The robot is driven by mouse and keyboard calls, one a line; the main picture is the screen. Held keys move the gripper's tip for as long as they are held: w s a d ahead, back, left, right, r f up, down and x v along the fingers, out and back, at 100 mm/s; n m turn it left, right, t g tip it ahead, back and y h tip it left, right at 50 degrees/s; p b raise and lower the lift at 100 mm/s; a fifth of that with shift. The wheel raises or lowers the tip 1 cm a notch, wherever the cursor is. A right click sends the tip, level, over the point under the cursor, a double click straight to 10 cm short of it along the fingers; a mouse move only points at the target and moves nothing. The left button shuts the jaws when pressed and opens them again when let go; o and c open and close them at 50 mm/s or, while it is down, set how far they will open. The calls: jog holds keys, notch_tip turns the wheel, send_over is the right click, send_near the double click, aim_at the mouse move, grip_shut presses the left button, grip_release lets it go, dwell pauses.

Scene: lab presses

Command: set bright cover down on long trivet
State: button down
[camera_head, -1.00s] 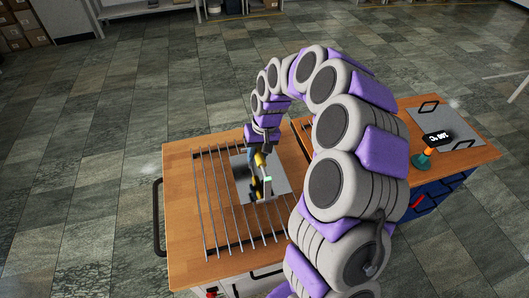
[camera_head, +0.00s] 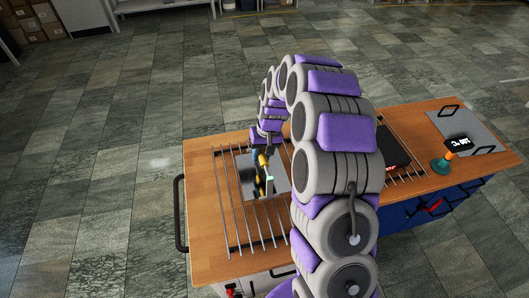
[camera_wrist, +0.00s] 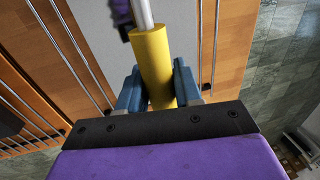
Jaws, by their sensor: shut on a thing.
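The bright cover is a flat pale-grey plate (camera_head: 281,181) with a yellow grip. My gripper (camera_head: 263,168) is shut on the yellow grip. In the wrist view the grip (camera_wrist: 150,60) stands between the blue fingers (camera_wrist: 154,88), and the grey plate (camera_wrist: 186,35) shows behind it. I cannot tell whether the plate touches the bars. My arm hides part of the table to the right.
A second barred rack (camera_head: 405,172) with a dark plate lies right of my arm. The wooden table's (camera_head: 203,240) left strip is bare.

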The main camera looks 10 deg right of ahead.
aim_at(261, 171)
jog(key=shift+a+r, duration=0.1)
jog(key=shift+a, duration=0.05)
jog(key=shift+d+f, duration=0.45)
jog(key=shift+d, duration=0.3)
jog(key=shift+d+f, duration=0.15)
jog(key=shift+f, duration=0.35)
jog(key=shift+a+f+b, duration=0.15)
jog(key=shift+a+f, duration=0.2)
jog(key=shift+f, duration=0.2)
jog(key=shift+a+f+b, duration=0.15)
jog(key=shift+a+f, duration=0.2)
jog(key=shift+f, duration=0.5)
jog(key=shift+d+f, duration=0.25)
jog(key=shift+f, duration=0.25)
jog(key=shift+d+f, duration=0.25)
jog(key=shift+f, duration=0.45)
jog(key=shift+a, duration=0.4)
